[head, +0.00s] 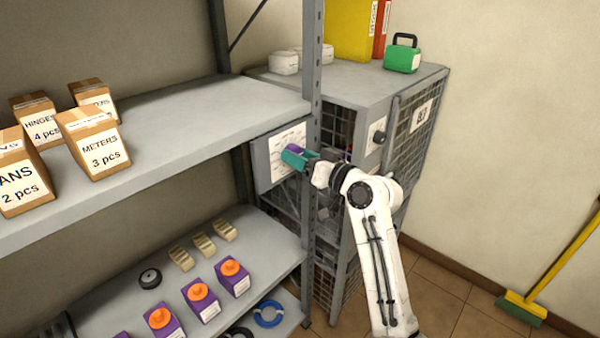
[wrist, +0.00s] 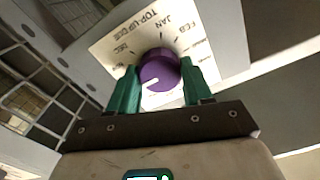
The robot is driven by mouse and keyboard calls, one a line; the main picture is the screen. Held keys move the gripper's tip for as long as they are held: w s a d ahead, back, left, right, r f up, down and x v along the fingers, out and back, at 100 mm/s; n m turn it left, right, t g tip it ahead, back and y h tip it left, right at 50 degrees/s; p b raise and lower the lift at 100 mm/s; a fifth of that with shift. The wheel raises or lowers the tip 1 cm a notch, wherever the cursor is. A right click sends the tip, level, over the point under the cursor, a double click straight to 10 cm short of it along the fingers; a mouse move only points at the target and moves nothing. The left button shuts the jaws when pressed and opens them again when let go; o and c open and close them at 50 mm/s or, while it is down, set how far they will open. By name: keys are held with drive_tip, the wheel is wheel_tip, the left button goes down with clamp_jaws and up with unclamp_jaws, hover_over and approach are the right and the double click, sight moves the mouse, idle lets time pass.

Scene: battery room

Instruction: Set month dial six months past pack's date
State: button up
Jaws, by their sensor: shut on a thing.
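The month dial is a purple knob (wrist: 158,72) on a white plate (wrist: 118,48) reading "TOP-UP DUE". JAN, FEB and DEC are legible around it. The knob's white mark points to the lower left; the month there is hidden. In the head view the plate (head: 275,160) is on a grey panel at the shelf's end. My gripper's teal fingers (wrist: 160,88) are shut on the knob from both sides; my gripper also shows in the head view (head: 297,158). No date is legible on any pack; which thing is the pack cannot be told.
A mesh cage (head: 340,125) stands right of the panel, with a dark knob (head: 379,137) on its front. Cardboard boxes (head: 93,145) stand on the upper shelf. Purple boxes with orange tops (head: 232,278) stand lower. A broom (head: 524,308) leans at right; floor between is clear.

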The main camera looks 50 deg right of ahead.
drive_tip(key=n+b, duration=0.9)
drive_tip(key=shift+f+b, duration=0.1)
drive_tip(key=shift+b, duration=0.3)
drive_tip(key=shift+n, duration=0.4)
drive_tip(key=o, duration=1)
drive_tip(key=shift+o, duration=0.2)
drive_tip(key=s, duration=1.1)
drive_tip(key=shift+d, duration=0.15)
drive_tip(key=shift+w, duration=0.1)
